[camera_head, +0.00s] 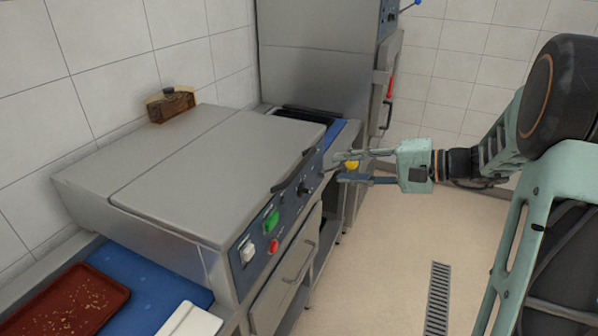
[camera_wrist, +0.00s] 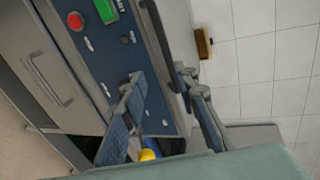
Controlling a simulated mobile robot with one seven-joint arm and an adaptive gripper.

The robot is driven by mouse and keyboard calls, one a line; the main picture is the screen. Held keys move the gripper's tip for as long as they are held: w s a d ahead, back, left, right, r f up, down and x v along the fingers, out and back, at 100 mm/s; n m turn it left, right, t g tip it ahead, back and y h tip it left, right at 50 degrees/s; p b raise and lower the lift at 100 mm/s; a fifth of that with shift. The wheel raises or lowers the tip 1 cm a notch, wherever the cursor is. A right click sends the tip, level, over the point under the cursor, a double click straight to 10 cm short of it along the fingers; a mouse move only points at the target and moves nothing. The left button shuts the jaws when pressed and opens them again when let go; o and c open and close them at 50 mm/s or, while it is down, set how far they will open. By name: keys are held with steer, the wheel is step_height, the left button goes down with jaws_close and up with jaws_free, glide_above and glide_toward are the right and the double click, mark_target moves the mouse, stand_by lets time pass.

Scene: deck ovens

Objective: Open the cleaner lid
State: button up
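The cleaner is a grey metal machine with a wide flat lid (camera_head: 215,170), which lies shut on top. A dark bar handle (camera_head: 292,172) runs along the lid's front edge; it also shows in the wrist view (camera_wrist: 160,42). My gripper (camera_head: 338,167) is open and empty, just to the right of the handle at the machine's front. In the wrist view, my gripper's fingers (camera_wrist: 157,76) are spread, with the handle's near end between or just beyond their tips. I cannot tell whether they touch it.
Below the lid is a blue control panel with a green switch (camera_head: 271,219), a red button (camera_head: 273,246) and knobs. A brown box (camera_head: 170,104) stands behind the lid by the wall. A red tray (camera_head: 68,303) lies at lower left. A tall steel unit (camera_head: 318,55) stands behind.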

mark_target(302, 169)
steer(key=shift+n+y, duration=0.4)
steer(key=shift+y, duration=0.1)
steer(key=x, duration=0.3)
steer(key=s+p+x, duration=0.1)
steer(key=x, duration=0.3)
steer(key=p+x, duration=0.1)
steer(key=x, duration=0.3)
steer(key=shift+s+a+r, duration=0.15)
steer(key=shift+s+a, duration=0.2)
steer(key=shift+a, duration=0.05)
jaws_close()
